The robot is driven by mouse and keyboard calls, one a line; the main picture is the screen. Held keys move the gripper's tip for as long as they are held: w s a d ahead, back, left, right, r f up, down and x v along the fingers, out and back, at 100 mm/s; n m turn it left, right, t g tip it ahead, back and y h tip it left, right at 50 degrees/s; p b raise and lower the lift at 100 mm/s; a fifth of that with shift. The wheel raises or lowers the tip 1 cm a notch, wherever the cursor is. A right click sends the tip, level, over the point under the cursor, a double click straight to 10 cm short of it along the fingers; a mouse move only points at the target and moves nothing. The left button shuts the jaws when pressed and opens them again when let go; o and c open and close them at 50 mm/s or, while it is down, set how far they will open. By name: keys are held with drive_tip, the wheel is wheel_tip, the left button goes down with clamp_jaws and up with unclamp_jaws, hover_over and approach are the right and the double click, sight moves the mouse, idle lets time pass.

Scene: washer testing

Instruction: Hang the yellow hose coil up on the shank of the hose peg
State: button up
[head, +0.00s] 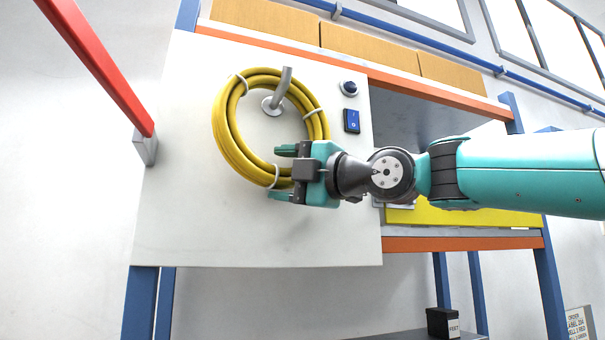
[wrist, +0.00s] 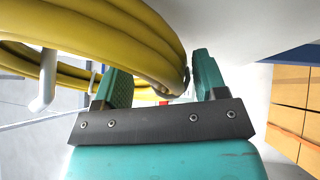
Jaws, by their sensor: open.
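The yellow hose coil (head: 229,138), bound with pale ties, is upright against the white panel in the head view. The hose peg (head: 281,93) stands out from a round flange inside the coil's opening, and its tip shows in front of the coil's top band. Whether the coil bears on the shank, I cannot tell. My gripper (head: 281,172) is open at the coil's lower right, its fingers on either side of the hose. In the wrist view, the hose (wrist: 120,35) runs to between my open fingers (wrist: 165,85). A pale rod that looks like the peg (wrist: 47,80) shows at left.
A blue switch (head: 352,121) and a round knob (head: 348,88) sit on the panel right of the coil. A red bar (head: 100,70) juts out at left. Cardboard boxes (head: 370,52) stand on top. The panel below the coil is clear.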

drive_tip(key=b+v, duration=0.8)
drive_tip(key=v, duration=0.8)
wheel_tip(320, 180, down, 29)
drive_tip(key=s+a+m+g+h, duration=0.2)
drive_tip(key=m+g+h, duration=0.4)
drive_tip(key=m, duration=0.9)
drive_tip(key=s+d+f+m+g+h, duration=0.1)
drive_tip(key=s+f+m+g+h, duration=0.2)
drive_tip(key=s+f, duration=0.4)
drive_tip(key=s+d+f+m+g+h, duration=0.2)
drive_tip(key=s+f, duration=0.6)
drive_tip(key=f, duration=0.4)
drive_tip(key=m+h, duration=0.1)
drive_tip(key=m, duration=0.1)
drive_tip(key=shift+s+d+f+m+g, duration=0.2)
drive_tip(key=shift+f+m+g, duration=0.1)
drive_tip(key=shift+f+g, duration=0.1)
drive_tip(key=shift+w, duration=0.1)
